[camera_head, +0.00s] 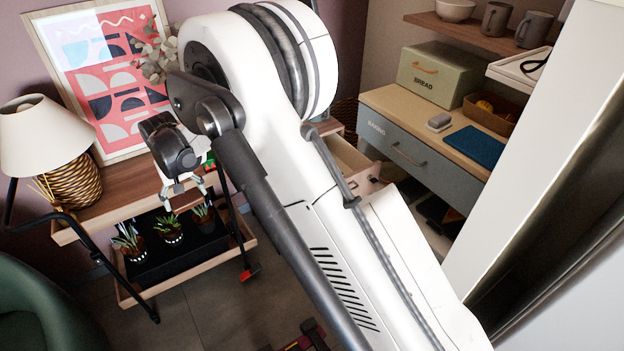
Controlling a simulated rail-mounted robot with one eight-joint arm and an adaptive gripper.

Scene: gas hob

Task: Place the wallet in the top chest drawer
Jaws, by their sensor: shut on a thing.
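My gripper (184,198) hangs at the left, over the low wooden shelf unit. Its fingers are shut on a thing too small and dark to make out. No wallet can be clearly picked out in this view. A wooden chest (328,126) stands behind my arm, which hides much of it. Its upper drawer (372,184) is pulled out, and part of the pale inside shows. My gripper is well to the left of this drawer and apart from it.
A lamp (38,135), woven vase (75,182) and framed picture (110,75) stand at the left. Potted plants (168,228) sit on the lower shelf. A grey-blue drawer cabinet (385,138) with a bread box (440,75) is at the right. A tall white panel (540,150) bounds the right.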

